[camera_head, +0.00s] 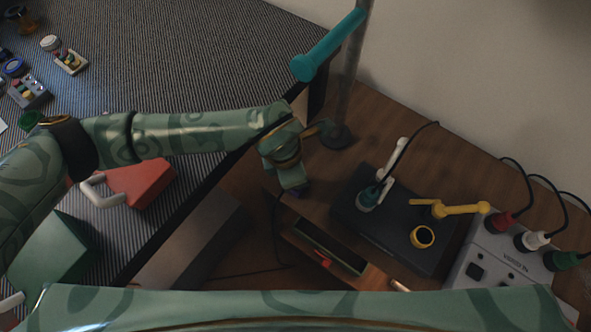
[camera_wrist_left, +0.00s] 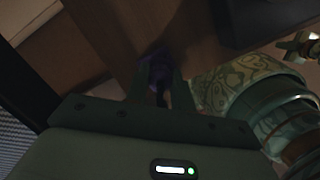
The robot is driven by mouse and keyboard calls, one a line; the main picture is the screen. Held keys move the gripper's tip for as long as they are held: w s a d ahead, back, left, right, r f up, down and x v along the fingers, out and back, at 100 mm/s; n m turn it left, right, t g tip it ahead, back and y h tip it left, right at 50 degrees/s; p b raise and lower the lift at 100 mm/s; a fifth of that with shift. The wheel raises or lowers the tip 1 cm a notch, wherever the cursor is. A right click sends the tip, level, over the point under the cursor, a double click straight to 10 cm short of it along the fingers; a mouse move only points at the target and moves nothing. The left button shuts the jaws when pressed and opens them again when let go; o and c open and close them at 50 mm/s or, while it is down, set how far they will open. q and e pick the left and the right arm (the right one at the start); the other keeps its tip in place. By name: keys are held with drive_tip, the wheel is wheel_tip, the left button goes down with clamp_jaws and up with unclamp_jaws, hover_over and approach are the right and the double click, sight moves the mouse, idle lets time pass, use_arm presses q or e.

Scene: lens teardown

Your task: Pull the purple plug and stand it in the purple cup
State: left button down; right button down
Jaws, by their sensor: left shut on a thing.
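My left gripper (camera_head: 291,186) reaches in from the left and points down over the wooden surface, left of the dark box. It is shut on the purple plug (camera_wrist_left: 158,74), which shows between the fingers in the left wrist view. In the head view only a small dark purple bit shows below the fingertips. A black cord hangs near it. I cannot make out a purple cup in either view. My right gripper is not in view.
A grey power strip (camera_head: 490,275) holds red, white and green plugs. A metal pole (camera_head: 349,95) with a teal bar (camera_head: 328,46) stands behind.

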use_arm(q)
drive_tip(key=c, duration=1.1)
unclamp_jaws()
wheel_tip(320, 180, up, 12)
drive_tip(key=a+p, duration=0.2)
drive_tip(key=p, duration=0.2)
drive_tip(key=shift+s+p, duration=0.3)
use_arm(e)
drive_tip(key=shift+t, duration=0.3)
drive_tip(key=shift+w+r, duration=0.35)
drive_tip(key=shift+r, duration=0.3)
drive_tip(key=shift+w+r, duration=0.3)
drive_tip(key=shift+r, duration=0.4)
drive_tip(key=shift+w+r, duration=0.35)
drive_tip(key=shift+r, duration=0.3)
use_arm(q)
drive_tip(key=shift+f, duration=0.15)
